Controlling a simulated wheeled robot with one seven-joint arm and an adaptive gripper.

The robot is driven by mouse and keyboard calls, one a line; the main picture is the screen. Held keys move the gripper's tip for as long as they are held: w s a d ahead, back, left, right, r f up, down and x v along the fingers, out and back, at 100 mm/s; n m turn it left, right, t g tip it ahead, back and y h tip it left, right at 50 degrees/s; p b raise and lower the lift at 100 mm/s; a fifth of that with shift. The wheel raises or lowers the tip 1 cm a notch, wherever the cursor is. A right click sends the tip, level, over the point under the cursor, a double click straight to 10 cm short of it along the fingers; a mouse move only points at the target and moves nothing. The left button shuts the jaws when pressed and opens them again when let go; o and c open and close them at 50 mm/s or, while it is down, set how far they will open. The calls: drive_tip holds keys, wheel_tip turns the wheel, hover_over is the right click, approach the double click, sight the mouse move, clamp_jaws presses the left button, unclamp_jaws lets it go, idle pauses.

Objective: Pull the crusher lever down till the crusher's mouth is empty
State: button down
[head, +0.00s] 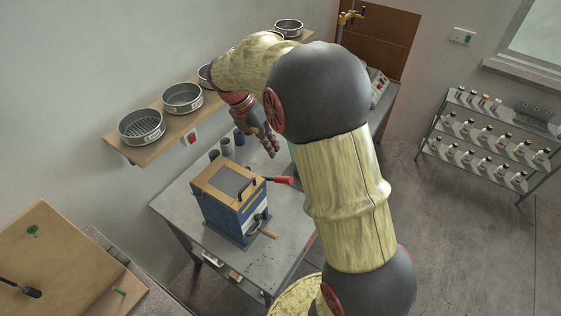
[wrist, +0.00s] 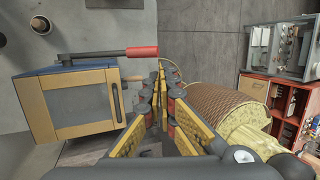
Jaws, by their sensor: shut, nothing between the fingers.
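The crusher (head: 218,208) is a blue box with a wooden-framed top, standing on the grey bench (head: 283,222). Its top has a grey panel and a black handle; I cannot see into its mouth. The crusher lever (head: 281,180) sticks out to the right with a red grip. In the wrist view the crusher (wrist: 38,100) is at left, and the lever's red grip (wrist: 143,52) points right, near my fingertips. My gripper (head: 273,150) is shut and empty, above and behind the red grip in the head view. It appears apart from the lever in the wrist view (wrist: 160,72).
Dark cups (head: 226,146) stand behind the crusher. A wall shelf (head: 150,150) with several sieves runs above the bench's back. A crank with a wooden handle (head: 268,234) is on the crusher's front. A bottle rack (head: 480,150) stands far right.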

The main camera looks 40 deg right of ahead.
sight(291, 179)
drive_tip(key=x, duration=1.3)
drive_tip(key=shift+s+d+f, duration=0.1)
drive_tip(key=shift+s, duration=0.05)
drive_tip(key=shift+f, duration=0.1)
